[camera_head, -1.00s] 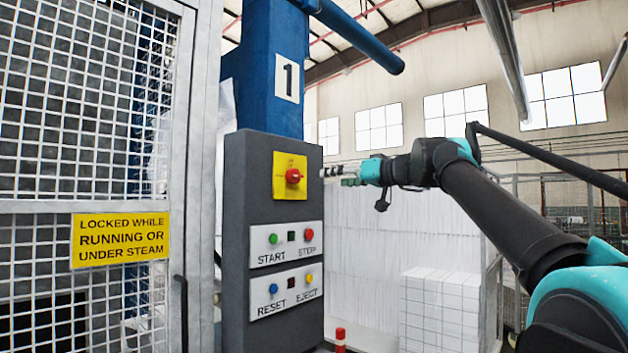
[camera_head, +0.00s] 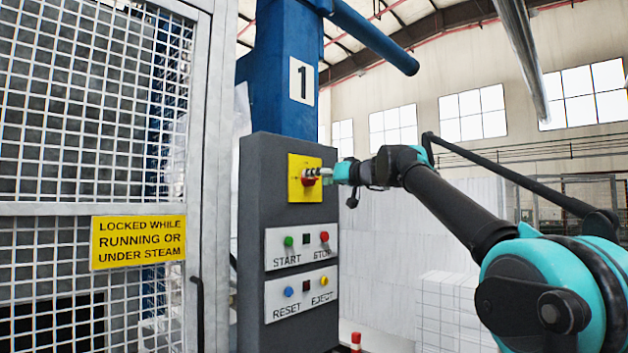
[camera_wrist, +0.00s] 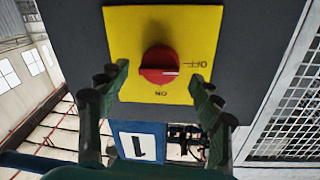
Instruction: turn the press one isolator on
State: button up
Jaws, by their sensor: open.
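The press one isolator is a red rotary knob (camera_head: 309,181) on a yellow plate (camera_head: 297,163), high on the grey control box. In the wrist view the knob (camera_wrist: 157,65) shows large, with its white mark pointing right, towards OFF. ON is printed upside down below the knob there. My gripper (camera_head: 316,173) is at the plate, coming from the right, and partly covers the knob. In the wrist view my gripper (camera_wrist: 161,80) is open, with one green finger on each side of the knob and gaps between. Contact with the plate cannot be told.
Below the isolator are the START and STOP panel (camera_head: 301,246) and the RESET and EJECT panel (camera_head: 300,293). A mesh guard (camera_head: 205,180) with a yellow sign (camera_head: 138,240) stands left. White blocks (camera_head: 445,310) are stacked at right. A blue column (camera_head: 284,100) marked 1 rises behind.

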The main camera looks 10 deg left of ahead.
jog(key=shift+x, duration=1.35)
jog(key=shift+c, duration=0.2)
jog(key=c, duration=1.1)
jog(key=shift+o, duration=0.2)
jog(key=shift+m, duration=0.4)
jog(key=m+g, duration=0.1)
jog(key=m, duration=1.5)
jog(key=shift+w+d+r+g, duration=0.15)
jog(key=shift+r+g, duration=0.05)
jog(key=shift+g, duration=0.2)
